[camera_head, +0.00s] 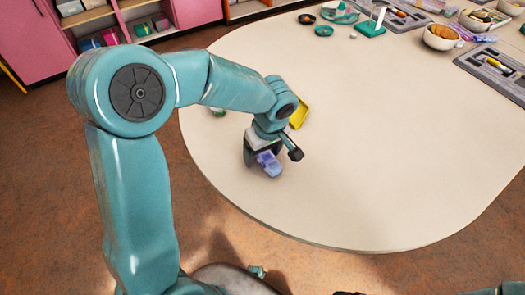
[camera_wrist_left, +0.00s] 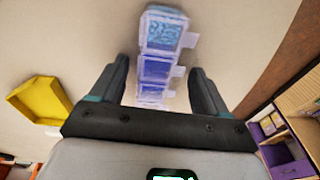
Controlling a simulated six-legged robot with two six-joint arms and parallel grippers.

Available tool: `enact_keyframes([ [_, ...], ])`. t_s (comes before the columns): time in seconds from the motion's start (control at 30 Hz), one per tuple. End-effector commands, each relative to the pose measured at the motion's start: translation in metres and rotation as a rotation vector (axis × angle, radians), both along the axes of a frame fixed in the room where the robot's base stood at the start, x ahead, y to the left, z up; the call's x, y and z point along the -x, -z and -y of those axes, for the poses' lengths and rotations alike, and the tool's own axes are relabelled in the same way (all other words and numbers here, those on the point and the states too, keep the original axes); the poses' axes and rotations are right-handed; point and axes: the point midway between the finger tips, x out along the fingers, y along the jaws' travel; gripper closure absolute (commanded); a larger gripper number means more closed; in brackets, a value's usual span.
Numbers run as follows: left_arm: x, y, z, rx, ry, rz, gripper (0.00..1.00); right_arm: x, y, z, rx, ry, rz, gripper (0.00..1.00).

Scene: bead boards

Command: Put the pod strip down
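The pod strip is a row of clear boxes with blue and purple contents. In the head view the pod strip (camera_head: 268,163) is at the near left part of the pale table (camera_head: 350,190), directly below my left gripper (camera_head: 262,156). In the left wrist view the strip (camera_wrist_left: 160,50) runs between the two fingers of the left gripper (camera_wrist_left: 158,66). A gap shows on each side, so the fingers stand open around it. The strip seems to rest on the tabletop; its near end is hidden by the gripper body. My right gripper is not seen.
A yellow tray (camera_head: 299,112) lies just behind my left gripper; it also shows in the left wrist view (camera_wrist_left: 40,100). A small green thing (camera_head: 218,112) is partly hidden by my arm. Bowls (camera_head: 441,37) and grey trays (camera_head: 492,68) stand far right. The table's middle is clear.

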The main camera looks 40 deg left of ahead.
Motion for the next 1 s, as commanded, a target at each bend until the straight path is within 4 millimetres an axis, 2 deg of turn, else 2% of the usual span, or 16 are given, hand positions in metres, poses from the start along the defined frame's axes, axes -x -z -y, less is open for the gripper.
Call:
enact_keyframes([
  [0.2, -0.001, -0.013, 0.002, -0.001, 0.001, 0.004, 0.25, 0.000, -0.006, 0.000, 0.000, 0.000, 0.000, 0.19],
  [0.5, 0.000, -0.081, 0.013, 0.000, 0.001, 0.005, 0.25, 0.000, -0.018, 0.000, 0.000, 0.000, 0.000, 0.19],
  [0.7, 0.001, -0.113, 0.018, 0.000, 0.000, 0.002, 0.25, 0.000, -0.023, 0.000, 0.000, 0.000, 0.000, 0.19],
  [0.83, 0.001, -0.121, 0.019, 0.000, 0.001, 0.001, 0.25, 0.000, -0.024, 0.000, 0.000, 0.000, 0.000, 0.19],
  [1.0, 0.001, -0.122, 0.019, 0.000, 0.000, 0.000, 0.25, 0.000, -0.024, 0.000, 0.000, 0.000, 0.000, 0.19],
])
